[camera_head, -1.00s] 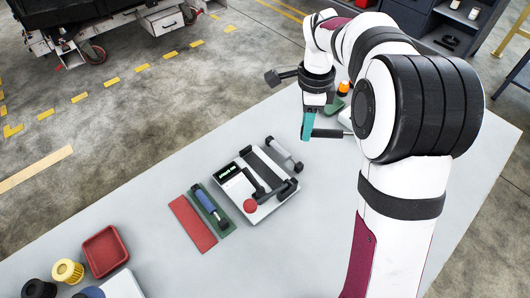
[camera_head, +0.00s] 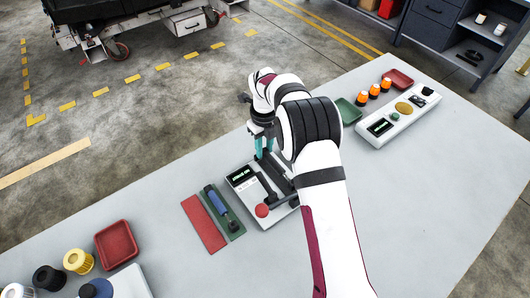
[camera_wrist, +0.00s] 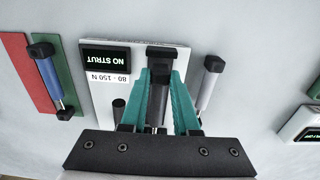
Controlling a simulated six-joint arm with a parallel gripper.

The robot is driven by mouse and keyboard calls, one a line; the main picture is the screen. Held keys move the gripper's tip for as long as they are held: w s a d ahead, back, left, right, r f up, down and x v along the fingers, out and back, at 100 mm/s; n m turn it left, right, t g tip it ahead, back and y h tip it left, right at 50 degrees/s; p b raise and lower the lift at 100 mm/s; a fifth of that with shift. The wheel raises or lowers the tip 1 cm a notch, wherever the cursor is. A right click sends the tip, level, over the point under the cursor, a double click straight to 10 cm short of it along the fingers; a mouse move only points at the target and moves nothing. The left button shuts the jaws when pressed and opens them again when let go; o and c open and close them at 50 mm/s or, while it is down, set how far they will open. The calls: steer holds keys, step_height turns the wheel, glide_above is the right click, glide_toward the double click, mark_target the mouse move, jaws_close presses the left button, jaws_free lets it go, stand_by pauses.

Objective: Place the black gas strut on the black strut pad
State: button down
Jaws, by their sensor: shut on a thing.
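My gripper (camera_head: 264,150) has teal fingers, which also show in the wrist view (camera_wrist: 160,105). It is shut on the black gas strut (camera_wrist: 158,95), which has a dark block at its far end. The strut is over the right side of a white tester (camera_head: 242,190). The tester's display (camera_wrist: 105,57) reads "NO STRUT".
A blue strut (camera_head: 217,203) lies on a green pad (camera_head: 232,233) beside an empty red pad (camera_head: 203,224). A silver strut (camera_wrist: 209,85) lies close right of my fingers. The tester carries a red button (camera_head: 262,210). A white panel (camera_head: 398,120) stands farther right.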

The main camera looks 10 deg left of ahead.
steer(key=shift+f, duration=1.2)
steer(key=shift+f, duration=0.1)
steer(key=c, duration=0.7)
jaws_free()
steer(key=shift+o, duration=0.2)
